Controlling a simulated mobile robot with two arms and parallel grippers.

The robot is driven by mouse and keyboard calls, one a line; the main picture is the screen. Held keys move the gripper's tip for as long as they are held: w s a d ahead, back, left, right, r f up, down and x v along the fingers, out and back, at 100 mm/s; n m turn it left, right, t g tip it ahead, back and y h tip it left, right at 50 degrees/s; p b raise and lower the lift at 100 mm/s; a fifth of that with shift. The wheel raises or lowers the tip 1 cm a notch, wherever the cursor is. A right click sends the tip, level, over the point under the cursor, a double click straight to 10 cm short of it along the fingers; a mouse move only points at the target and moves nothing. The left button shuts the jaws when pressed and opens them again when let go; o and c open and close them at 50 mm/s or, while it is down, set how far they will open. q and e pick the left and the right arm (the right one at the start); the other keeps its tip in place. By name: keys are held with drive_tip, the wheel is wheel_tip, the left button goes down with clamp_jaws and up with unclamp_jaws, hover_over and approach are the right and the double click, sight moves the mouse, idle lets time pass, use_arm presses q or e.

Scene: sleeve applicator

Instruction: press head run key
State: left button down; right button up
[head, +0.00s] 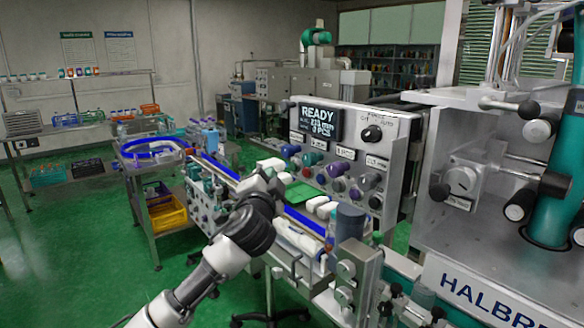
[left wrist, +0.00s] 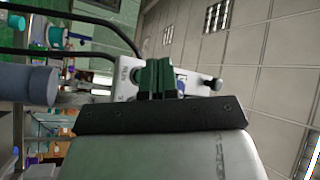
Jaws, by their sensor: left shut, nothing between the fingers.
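The grey control panel (head: 345,155) stands at the middle of the head view, with a lit display (head: 320,121) reading READY, 213 mm and 0 PCS. Several coloured buttons and knobs sit below the display. Their small labels are too blurred to tell which is the head run key. My left gripper (head: 276,180) is shut and empty, in front of the panel's lower left side. In the left wrist view its dark green fingers (left wrist: 158,77) are together, with part of a pale panel (left wrist: 127,82) behind them. Contact with a key cannot be told. My right gripper is not in view.
A conveyor (head: 222,170) with bottles runs in front of the panel. A dark-capped cylinder (head: 350,222) and metal brackets stand right of my left gripper. A large machine housing (head: 470,215) fills the right. Open green floor (head: 80,250) lies at left.

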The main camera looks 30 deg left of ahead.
sight(293, 167)
use_arm(q)
drive_tip(key=shift+w+d, duration=0.25)
drive_tip(key=shift+w, duration=0.35)
drive_tip(key=shift+w+d, duration=0.2)
drive_tip(key=shift+w, duration=0.35)
drive_tip(key=shift+w, duration=0.1)
idle(1.2)
drive_tip(key=shift+w+d, duration=0.2)
drive_tip(key=shift+w, duration=0.1)
